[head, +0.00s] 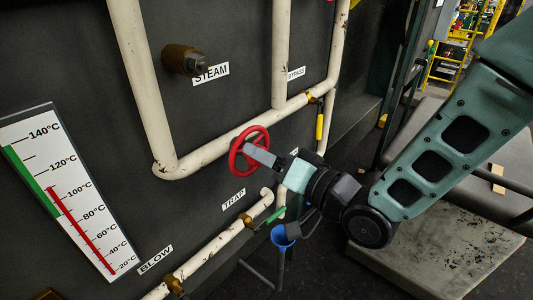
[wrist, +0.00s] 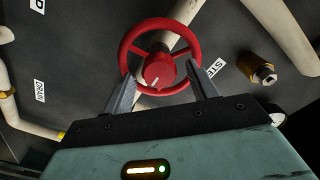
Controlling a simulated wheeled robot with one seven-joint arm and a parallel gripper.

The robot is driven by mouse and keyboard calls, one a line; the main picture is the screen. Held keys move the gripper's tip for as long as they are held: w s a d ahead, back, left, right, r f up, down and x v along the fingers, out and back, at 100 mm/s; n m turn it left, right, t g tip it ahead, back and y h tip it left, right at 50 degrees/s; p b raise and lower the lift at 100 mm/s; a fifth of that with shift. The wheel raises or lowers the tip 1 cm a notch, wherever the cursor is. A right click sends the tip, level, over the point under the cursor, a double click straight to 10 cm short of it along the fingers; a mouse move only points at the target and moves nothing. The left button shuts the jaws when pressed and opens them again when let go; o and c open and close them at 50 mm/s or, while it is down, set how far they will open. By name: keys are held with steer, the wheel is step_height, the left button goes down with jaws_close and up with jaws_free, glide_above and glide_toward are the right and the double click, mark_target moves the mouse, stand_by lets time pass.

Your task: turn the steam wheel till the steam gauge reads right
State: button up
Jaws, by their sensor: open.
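The red steam wheel (head: 238,146) is on the panel in the middle of the head view. In the wrist view the wheel (wrist: 128,42) faces me, with a white mark on its hub. My gripper (head: 259,155) is open at the wheel. Its two fingers (wrist: 160,72) stand either side of the hub and overlap the rim; I cannot tell whether they touch it. The steam gauge (head: 104,238) is the white board at the left. Its red bar ends near the 100°C label, alongside the lower part of a green band on the left edge.
Cream pipes (head: 146,90) run around the wheel. A brass fitting (head: 182,60) sticks out by the STEAM label. A green-handled valve (head: 277,213) and a blue funnel (head: 283,236) are below my gripper. A grey platform (head: 445,250) is at the lower right.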

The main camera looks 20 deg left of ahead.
steer(key=shift+a, duration=0.1)
steer(key=c, duration=1)
steer(key=shift+f+n+b, duration=0.15)
steer(key=shift+n+b, duration=0.15)
steer(key=shift+b, duration=0.25)
steer(key=n+b, duration=1)
steer(key=b, duration=0.2)
steer(key=n+b, duration=1)
steer(key=b, duration=0.2)
steer(key=n+b, duration=0.9)
steer(key=b, duration=0.3)
steer(key=shift+s+a+f+n+b, duration=0.1)
steer(key=shift+s+f+n+b, duration=0.05)
steer(key=shift+s+n+b, duration=0.2)
